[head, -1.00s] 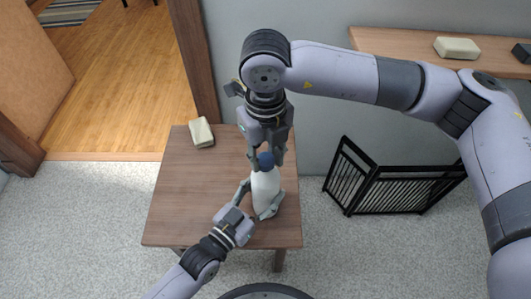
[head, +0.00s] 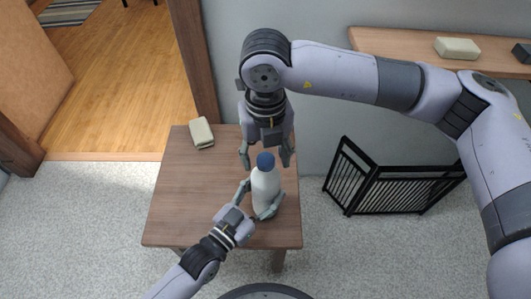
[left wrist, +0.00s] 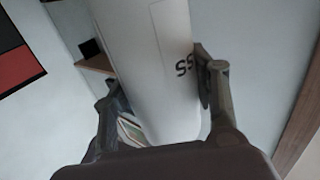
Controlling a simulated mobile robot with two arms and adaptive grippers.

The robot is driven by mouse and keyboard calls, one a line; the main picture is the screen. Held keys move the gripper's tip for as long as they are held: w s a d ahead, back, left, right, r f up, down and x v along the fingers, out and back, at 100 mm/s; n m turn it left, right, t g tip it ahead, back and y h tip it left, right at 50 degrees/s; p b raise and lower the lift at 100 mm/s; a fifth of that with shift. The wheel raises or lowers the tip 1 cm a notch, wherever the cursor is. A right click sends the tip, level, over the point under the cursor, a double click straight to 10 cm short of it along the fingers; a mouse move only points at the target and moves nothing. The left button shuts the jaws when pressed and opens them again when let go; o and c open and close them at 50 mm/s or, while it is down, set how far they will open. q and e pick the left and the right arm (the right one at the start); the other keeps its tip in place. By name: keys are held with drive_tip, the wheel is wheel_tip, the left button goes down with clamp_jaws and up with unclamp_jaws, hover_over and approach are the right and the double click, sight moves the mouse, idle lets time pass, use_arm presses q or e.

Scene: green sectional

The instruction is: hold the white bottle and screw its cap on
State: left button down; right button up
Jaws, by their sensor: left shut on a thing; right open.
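The white bottle (head: 265,190) stands upright over the right part of the small wooden table in the head view. Its blue cap (head: 265,161) sits on the bottle's top. My left gripper (head: 258,202) is shut around the bottle's lower body from the front left. In the left wrist view the white bottle (left wrist: 150,65) fills the middle between the two fingers, with part of some dark lettering showing. My right gripper (head: 266,157) points down from above, open, with its fingers spread to either side of the cap and apart from it.
The wooden table (head: 185,205) has free room on its left. A pale block (head: 201,132) lies at its back left. A black folding gate (head: 385,185) stands on the floor to the right. A wall shelf (head: 400,43) holds a pale box (head: 457,48).

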wheel_tip(320, 180, up, 12)
idle(0.4)
use_arm(q)
drive_tip(key=c, duration=0.6)
unclamp_jaws()
drive_tip(key=shift+o, duration=0.2)
drive_tip(key=shift+s, duration=0.1)
drive_tip(key=v, duration=1.2)
use_arm(e)
drive_tip(key=shift+f, duration=0.1)
